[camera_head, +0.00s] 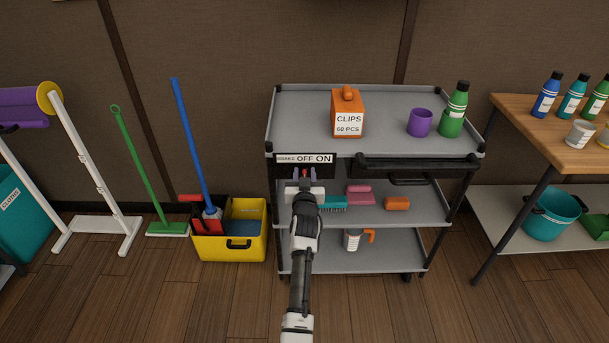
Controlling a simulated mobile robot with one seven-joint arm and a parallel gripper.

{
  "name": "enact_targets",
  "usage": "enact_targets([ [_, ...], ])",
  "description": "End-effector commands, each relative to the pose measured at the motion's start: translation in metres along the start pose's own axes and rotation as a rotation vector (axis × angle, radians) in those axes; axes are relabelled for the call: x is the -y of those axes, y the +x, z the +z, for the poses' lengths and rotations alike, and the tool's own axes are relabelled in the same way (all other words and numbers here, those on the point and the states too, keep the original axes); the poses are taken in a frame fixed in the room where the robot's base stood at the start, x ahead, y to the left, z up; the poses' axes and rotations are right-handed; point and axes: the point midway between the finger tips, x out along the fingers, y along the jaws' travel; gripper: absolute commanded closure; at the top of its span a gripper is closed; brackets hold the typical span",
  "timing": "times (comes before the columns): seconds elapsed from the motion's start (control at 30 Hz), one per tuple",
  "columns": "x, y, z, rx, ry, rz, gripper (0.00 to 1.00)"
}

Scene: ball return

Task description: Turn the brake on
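The brake label (304,159), reading BRAKE OFF ON, is on the upper left front of a grey cart. OFF is at the middle of the label and ON at its right. A dark panel (284,171) sits below it. A small red part (304,172), seemingly the brake's lever, shows just under OFF. My gripper (304,174) is in front of the panel, with its two fingertips apart on either side of the red part. Whether they touch it is too small to tell. My arm hides the panel's lower part.
The cart's top (383,99) holds an orange clips box (347,115), a purple cup (420,123) and a green bottle (454,112). A black handle (418,162) is right of the panel. Brushes lie on the middle shelf. A yellow bucket (230,245) stands left.

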Motion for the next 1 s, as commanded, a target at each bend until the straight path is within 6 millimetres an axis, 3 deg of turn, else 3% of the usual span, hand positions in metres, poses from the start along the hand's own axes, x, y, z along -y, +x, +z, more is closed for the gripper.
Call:
enact_targets([
  [0.13, 0.0001, -0.0002, 0.0000, 0.000, 0.000, 0.000, 0.65],
  [0.37, 0.0002, -0.0004, 0.0000, 0.000, 0.000, 0.000, 0.93],
  [0.67, -0.0005, -0.0004, 0.0002, 0.000, 0.042, 0.000, 0.93],
  [1.0, -0.0043, -0.0002, 0.0007, -0.001, 0.270, -0.001, 0.93],
])
